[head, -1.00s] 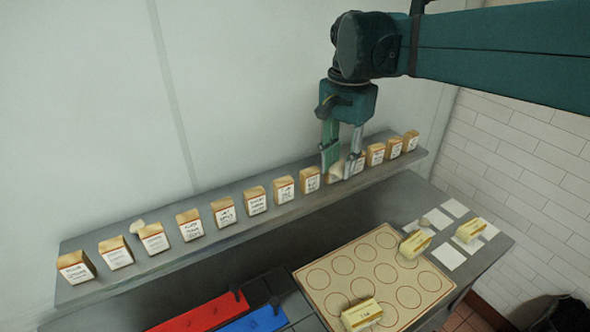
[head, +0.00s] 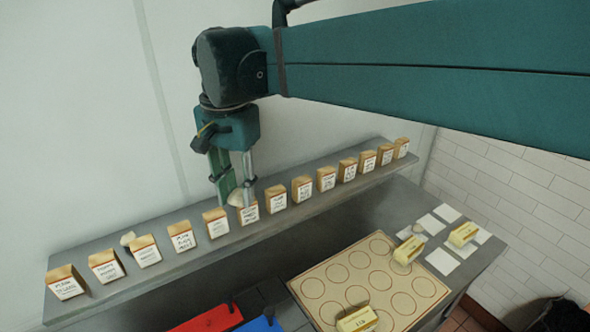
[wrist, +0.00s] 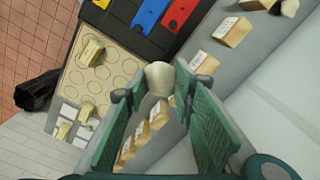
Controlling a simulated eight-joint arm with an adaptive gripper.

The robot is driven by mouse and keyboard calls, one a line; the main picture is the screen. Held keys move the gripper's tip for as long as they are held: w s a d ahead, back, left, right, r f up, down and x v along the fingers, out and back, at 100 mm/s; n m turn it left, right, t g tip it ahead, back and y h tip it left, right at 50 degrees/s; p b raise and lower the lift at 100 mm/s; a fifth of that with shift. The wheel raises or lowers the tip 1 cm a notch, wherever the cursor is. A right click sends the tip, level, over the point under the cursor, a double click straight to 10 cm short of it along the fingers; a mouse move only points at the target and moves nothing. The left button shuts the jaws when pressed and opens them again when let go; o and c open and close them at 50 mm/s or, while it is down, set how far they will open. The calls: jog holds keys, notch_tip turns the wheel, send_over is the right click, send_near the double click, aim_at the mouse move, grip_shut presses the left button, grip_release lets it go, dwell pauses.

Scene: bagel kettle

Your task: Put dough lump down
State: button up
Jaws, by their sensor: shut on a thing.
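A pale dough lump (head: 236,198) is held between the fingers of my gripper (head: 237,204), low over the grey shelf (head: 100,292), behind the row of labelled bags. In the wrist view the dough lump (wrist: 160,77) sits at the ends of the two green fingers, which are shut on it. I cannot tell whether it touches the shelf. A second pale lump (head: 128,238) lies on the shelf farther left, behind the bags. A small lump (head: 417,228) shows among the white squares at the right.
Several tan labelled bags (head: 182,236) stand in a row along the shelf, close to the gripper. Below are a mat with printed circles (head: 325,289), yellow packs (head: 357,319), a red lid (head: 212,320) and a blue lid (head: 262,324). A pale wall rises behind the shelf.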

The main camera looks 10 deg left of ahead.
jog(key=s+a+n, duration=0.2)
jog(key=s+a, duration=0.8)
jog(key=s, duration=0.2)
jog(key=f, duration=0.5)
jog(key=shift+w, duration=0.25)
jog(key=shift+a, duration=0.1)
jog(key=w+a+p, duration=0.1)
jog(key=w+a, duration=1.3)
jog(key=shift+d+f, duration=0.1)
jog(key=shift+f, duration=3.45)
